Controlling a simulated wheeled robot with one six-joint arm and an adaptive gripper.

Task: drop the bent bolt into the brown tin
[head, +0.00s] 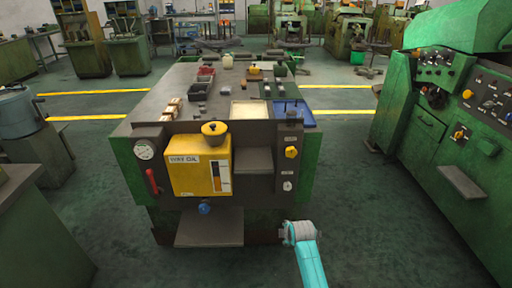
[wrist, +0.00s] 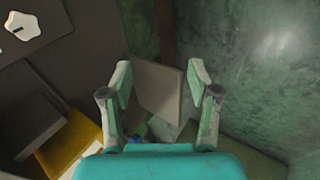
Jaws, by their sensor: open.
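My gripper (wrist: 160,82) is open in the wrist view, its two pale green fingers apart with nothing held between them. A grey-brown flat plate shows beyond the fingers, beside a green machine wall. In the head view my teal arm is low at the front right of the green machine bench (head: 312,165), below its top. I cannot make out the bent bolt; small dark items lie in the blue tray (head: 309,121) on the bench top, too small to tell. I cannot clearly identify the brown tin either; a yellow-brown round item (head: 254,71) stands at the back of the top.
The bench top also holds a beige tray (head: 251,109), a red bin (head: 205,72), pale brown blocks (head: 171,107) and a cream jar (head: 228,61). A yellow oil box (head: 195,173) and a shelf (head: 254,160) jut from the front. A green machine (head: 440,150) stands right.

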